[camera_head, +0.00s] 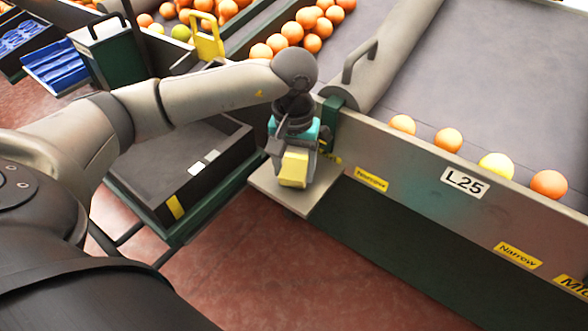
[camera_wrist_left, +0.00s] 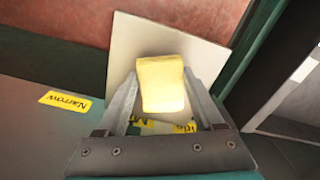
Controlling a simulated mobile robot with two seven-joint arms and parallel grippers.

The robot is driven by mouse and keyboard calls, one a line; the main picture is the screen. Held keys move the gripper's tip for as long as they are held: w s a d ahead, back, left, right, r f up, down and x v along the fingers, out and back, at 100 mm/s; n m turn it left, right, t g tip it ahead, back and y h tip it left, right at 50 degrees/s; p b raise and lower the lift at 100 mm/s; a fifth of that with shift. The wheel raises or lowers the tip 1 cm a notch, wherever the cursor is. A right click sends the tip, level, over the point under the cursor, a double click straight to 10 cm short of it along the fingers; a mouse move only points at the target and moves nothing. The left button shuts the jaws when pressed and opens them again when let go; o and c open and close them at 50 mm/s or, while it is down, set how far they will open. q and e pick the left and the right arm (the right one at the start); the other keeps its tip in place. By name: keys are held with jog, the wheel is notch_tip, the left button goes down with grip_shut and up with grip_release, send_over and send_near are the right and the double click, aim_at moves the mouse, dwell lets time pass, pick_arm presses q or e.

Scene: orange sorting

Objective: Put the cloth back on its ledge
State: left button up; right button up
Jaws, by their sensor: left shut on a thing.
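The cloth (camera_head: 294,168) is a small yellow folded block. My left gripper (camera_head: 291,160) is shut on it, pointing down over the ledge. The cloth also shows in the left wrist view (camera_wrist_left: 161,84), between the two fingers of the left gripper (camera_wrist_left: 163,95). The ledge (camera_head: 315,198) is a pale flat plate fixed to the side of the conveyor. In the left wrist view the ledge (camera_wrist_left: 125,45) lies behind the cloth. I cannot tell whether the cloth touches the ledge. My right gripper is not in view.
The conveyor wall (camera_head: 420,170) with an L25 sign stands right of the ledge, oranges behind it. A dark crate (camera_head: 150,165) on a green stand is to the left. A roller with a handle (camera_head: 375,60) is above. Red floor (camera_head: 330,270) is open below the ledge.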

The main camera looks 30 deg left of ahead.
aim_at(294, 171)
pick_arm(q)
jog(key=shift+f, duration=0.1)
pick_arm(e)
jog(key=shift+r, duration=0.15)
pick_arm(q)
jog(key=o, duration=1.3)
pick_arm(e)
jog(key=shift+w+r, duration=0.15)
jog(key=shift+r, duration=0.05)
pick_arm(q)
notch_tip(294, 171, up, 12)
jog(key=p, duration=0.4)
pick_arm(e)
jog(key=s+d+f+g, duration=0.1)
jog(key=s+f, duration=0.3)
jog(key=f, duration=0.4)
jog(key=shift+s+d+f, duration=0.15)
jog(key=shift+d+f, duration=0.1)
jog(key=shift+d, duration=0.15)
